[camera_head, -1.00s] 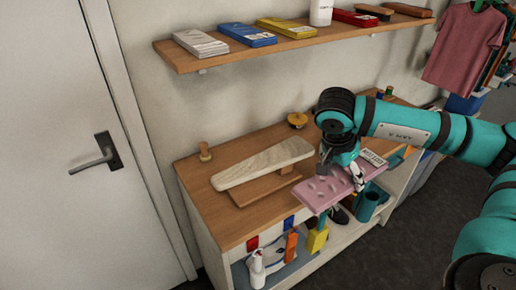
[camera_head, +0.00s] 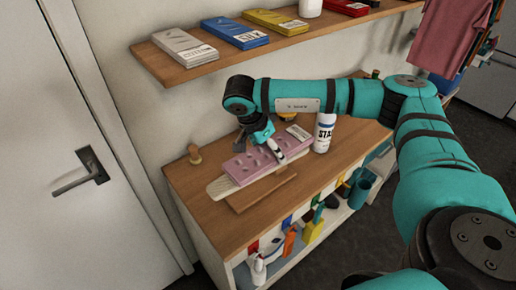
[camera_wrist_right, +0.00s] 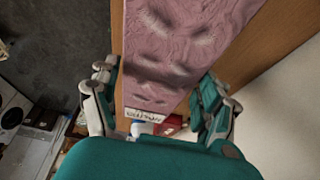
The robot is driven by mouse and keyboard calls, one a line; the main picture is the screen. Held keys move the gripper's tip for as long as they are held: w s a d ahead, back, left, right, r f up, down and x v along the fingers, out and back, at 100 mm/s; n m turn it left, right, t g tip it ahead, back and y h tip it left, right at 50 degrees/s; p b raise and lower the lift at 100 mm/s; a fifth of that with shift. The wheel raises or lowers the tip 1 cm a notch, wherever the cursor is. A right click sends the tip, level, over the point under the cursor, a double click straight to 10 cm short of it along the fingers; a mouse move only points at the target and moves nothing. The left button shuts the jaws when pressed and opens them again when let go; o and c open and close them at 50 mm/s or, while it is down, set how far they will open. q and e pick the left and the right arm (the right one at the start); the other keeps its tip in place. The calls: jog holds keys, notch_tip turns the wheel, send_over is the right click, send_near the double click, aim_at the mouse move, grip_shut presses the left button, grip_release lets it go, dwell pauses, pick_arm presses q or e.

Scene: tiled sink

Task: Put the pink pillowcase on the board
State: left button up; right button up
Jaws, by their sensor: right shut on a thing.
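The pink pillowcase (camera_head: 265,163) is a folded, padded-looking slab with a pale label. It lies lengthwise over the pale wooden board (camera_head: 216,189), whose left end and front edge show from under it. I cannot tell whether it rests on the board or hovers just above. My right gripper (camera_head: 260,147) is shut on the pillowcase from above, near its middle. In the right wrist view the pillowcase (camera_wrist_right: 170,50) runs between the two fingers of my right gripper (camera_wrist_right: 157,98). My left gripper is not in view.
A white spray can (camera_head: 325,132) stands right of the board on the wooden worktop (camera_head: 205,220). Bottles and coloured items fill the lower shelf. A wall shelf (camera_head: 170,72) with boxes hangs above.

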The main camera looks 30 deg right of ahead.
aim_at(259, 148)
jog(key=shift+w+a+f+p, duration=0.2)
jog(key=shift+w+a+p, duration=0.15)
jog(key=shift+w+a, duration=0.7)
notch_tip(259, 148, down, 3)
jog(key=shift+d+r+p, duration=0.1)
jog(key=shift+d+p, duration=0.05)
jog(key=shift+p, duration=0.75)
jog(key=shift+f, duration=0.3)
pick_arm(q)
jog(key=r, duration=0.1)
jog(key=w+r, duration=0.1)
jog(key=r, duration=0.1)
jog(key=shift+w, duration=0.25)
pick_arm(e)
jog(key=o, duration=1.2)
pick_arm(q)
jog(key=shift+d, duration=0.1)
pick_arm(e)
jog(key=shift+r, duration=0.1)
